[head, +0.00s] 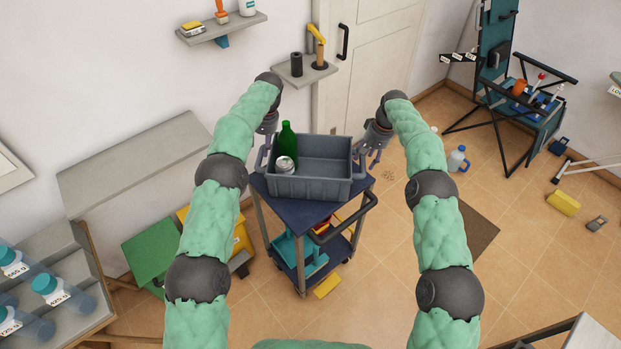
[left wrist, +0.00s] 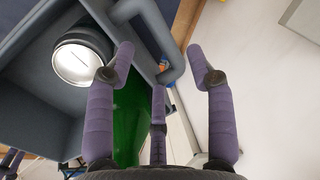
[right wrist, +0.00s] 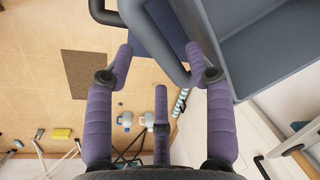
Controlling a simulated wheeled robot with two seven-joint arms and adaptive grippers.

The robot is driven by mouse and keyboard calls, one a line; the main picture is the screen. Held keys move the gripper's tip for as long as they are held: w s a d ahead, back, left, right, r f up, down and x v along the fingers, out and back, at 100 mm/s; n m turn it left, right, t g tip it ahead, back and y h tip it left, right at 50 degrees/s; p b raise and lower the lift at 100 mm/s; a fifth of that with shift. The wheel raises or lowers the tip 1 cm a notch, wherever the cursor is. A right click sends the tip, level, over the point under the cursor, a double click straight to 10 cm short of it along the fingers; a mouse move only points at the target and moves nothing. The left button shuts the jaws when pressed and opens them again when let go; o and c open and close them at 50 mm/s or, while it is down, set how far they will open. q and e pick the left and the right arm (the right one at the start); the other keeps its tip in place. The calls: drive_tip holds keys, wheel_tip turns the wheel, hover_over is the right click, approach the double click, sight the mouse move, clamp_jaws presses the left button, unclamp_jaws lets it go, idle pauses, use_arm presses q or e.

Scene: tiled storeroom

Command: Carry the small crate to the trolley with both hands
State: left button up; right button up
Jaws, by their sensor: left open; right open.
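The small grey crate (head: 318,187) stands on the dark blue top of the trolley (head: 290,205) in the head view. A green bottle (head: 287,142) and a silver-lidded can (head: 285,165) are in its left part. My left gripper (head: 265,150) is open at the crate's left end; the left wrist view shows the crate's handle (left wrist: 150,35) between its fingers (left wrist: 165,60). My right gripper (head: 370,160) is open at the right end; the right wrist view shows the other handle (right wrist: 165,50) between its fingers (right wrist: 165,60). Contact cannot be told.
A push handle (head: 350,218) sticks out at the trolley's front right. A green bin (head: 150,255) and a yellow bin (head: 240,240) stand to its left. A wall shelf (head: 305,75) is behind. A dark mat (head: 478,230) lies right; floor around it is mostly free.

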wheel_tip(320, 180, up, 8)
drive_tip(key=d, duration=0.1)
drive_tip(key=shift+d+r, duration=0.15)
drive_tip(key=shift+d, duration=0.2)
idle(0.3)
